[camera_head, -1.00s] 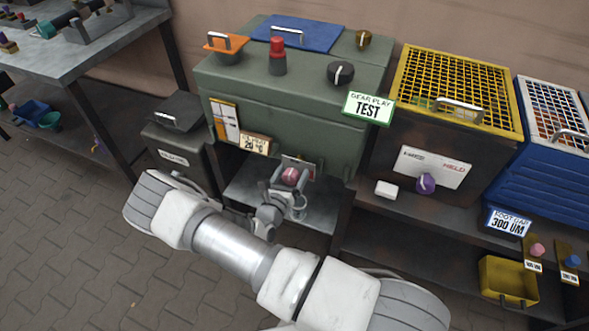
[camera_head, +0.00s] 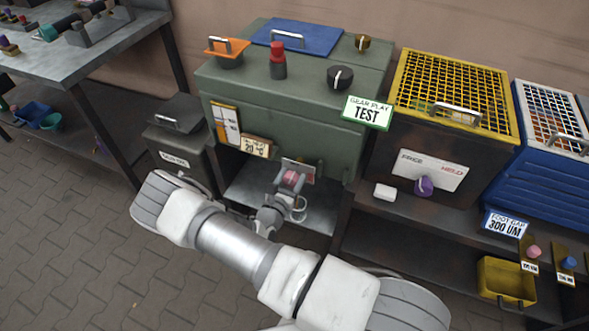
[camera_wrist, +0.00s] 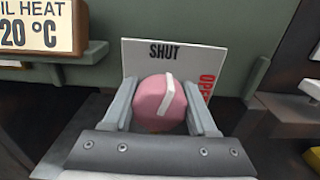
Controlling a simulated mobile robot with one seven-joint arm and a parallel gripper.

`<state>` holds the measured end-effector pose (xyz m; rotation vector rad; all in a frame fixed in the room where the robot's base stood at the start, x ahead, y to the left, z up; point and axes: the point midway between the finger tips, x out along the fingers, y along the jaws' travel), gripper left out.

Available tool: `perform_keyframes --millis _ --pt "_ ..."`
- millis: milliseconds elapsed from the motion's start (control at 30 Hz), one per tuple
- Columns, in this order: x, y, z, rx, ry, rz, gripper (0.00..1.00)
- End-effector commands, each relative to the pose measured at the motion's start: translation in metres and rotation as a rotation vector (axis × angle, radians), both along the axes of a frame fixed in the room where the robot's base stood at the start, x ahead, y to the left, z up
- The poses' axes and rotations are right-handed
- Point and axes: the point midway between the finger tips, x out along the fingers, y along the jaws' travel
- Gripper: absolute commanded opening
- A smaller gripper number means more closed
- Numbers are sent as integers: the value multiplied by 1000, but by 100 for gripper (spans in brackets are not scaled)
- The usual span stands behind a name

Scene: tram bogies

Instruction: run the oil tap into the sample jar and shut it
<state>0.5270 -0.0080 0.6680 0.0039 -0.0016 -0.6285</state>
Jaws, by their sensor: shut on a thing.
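The oil tap is a pink round knob (camera_wrist: 158,104) with a white pointer bar, in front of a white plate (camera_wrist: 190,58) marked SHUT at the top and OPEN at the right. The bar points up near SHUT, leaning a little right. My gripper (camera_wrist: 163,108) is shut on the knob, one finger on each side. In the head view the knob (camera_head: 291,177) shows small under the green tank's front. What looks like the clear sample jar (camera_head: 299,211) stands on the shelf below, partly behind my gripper. Its oil level cannot be made out.
The green tank (camera_head: 275,105) carries a red-topped post (camera_head: 278,62) and a black dial (camera_head: 340,77). An oil heat sign (camera_wrist: 37,26) reads 20 °C. A dark bin (camera_head: 175,148) stands left; a yellow-grated box (camera_head: 456,90) stands right.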

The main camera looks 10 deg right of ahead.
Motion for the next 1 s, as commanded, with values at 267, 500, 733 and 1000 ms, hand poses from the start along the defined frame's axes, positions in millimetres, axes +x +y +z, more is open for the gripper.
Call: perform_keyframes --millis 267,500,733,1000 --pt "-1 0 0 83 -59 0 2" --pt "-1 0 -1 83 -58 0 2" --pt "0 0 -1 82 -59 0 88" --pt "-2 1 0 81 -58 0 88"
